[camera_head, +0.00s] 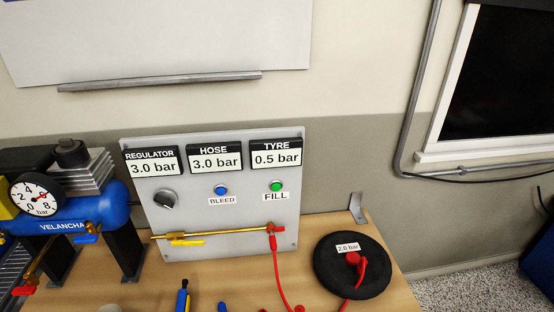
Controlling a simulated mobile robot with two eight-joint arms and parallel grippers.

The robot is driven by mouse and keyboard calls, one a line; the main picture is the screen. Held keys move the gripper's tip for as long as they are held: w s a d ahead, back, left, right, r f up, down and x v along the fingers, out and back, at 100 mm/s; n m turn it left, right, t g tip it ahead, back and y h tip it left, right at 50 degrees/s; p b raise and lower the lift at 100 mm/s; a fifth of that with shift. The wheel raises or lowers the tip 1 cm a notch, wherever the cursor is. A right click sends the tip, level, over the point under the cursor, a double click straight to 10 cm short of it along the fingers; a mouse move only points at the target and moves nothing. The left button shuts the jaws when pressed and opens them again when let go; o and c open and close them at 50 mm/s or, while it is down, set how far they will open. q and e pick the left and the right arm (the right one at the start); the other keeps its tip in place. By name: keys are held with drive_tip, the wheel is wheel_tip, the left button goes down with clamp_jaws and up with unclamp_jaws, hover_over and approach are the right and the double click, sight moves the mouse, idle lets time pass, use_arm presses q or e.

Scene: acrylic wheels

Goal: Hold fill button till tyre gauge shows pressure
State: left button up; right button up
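The green fill button (276,186) is on the right of the grey panel (240,235), above a FILL label. Nothing touches it. The tyre gauge (276,154) above it reads 0.5 bar. The hose gauge (214,158) and regulator gauge (152,161) each read 3.0 bar. The black tyre (333,277) lies on the bench with a 2.6 bar label (348,247) and a red connector (354,260). A red hose (276,265) hangs from the panel's brass pipe, its lower run leaving the frame. Neither gripper is in view.
A blue compressor tank (100,205) with a round dial (37,195) stands left of the panel. A blue bleed button (221,190) and black knob (165,199) are on the panel. Small tools (183,297) lie at the bench's front. The space before the fill button is clear.

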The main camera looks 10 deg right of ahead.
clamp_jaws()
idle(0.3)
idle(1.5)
